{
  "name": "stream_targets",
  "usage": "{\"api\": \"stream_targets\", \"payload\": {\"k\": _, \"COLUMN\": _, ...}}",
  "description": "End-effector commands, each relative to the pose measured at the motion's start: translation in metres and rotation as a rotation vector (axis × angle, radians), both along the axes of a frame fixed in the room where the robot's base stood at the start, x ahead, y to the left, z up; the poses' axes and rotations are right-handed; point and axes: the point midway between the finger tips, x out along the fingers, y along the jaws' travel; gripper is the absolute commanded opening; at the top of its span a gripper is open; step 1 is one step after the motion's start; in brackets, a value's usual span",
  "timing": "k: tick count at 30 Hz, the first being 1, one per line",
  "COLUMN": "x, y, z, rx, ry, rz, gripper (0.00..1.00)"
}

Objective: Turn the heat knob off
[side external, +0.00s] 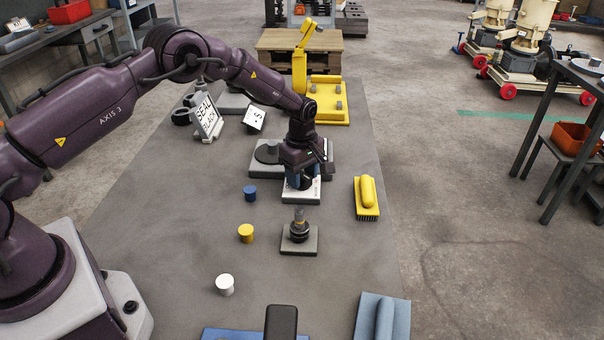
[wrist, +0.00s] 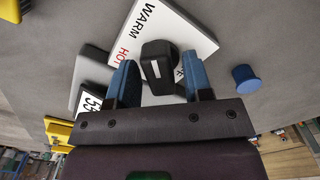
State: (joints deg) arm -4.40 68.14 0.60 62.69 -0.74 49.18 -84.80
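The heat knob (wrist: 158,62) is black with a white mark and stands on a white panel (wrist: 188,28) in the wrist view. The panel reads WARM and HOT, and a partly covered word ending in F shows beside the knob. In the side view the panel (side external: 304,194) lies under my gripper (side external: 300,182), which points down and hides the knob. In the wrist view my gripper (wrist: 160,75) has one blue finger on each side of the knob, spread apart. Contact is not clear. I cannot tell which word the mark points to.
A blue peg (side external: 249,193), a yellow peg (side external: 246,233) and a white peg (side external: 225,285) stand left of centre. A dark fitting on a grey plate (side external: 299,240) is in front of the panel. A yellow brush (side external: 367,198) lies right.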

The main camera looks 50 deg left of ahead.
Motion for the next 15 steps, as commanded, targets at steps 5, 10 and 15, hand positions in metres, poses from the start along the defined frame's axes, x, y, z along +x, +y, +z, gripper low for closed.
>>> {"api": "stream_targets", "payload": {"k": 5, "x": 0.0001, "y": 0.0, "z": 0.0004, "rx": 0.0, "ry": 0.0, "rz": 0.0, "gripper": 0.04}}
{"api": "stream_targets", "payload": {"k": 10, "x": 0.0001, "y": 0.0, "z": 0.0005, "rx": 0.0, "ry": 0.0, "rz": -0.004, "gripper": 0.03}}
{"api": "stream_targets", "payload": {"k": 15, "x": 0.0001, "y": 0.0, "z": 0.0007, "rx": 0.0, "ry": 0.0, "rz": -0.036, "gripper": 0.03}}
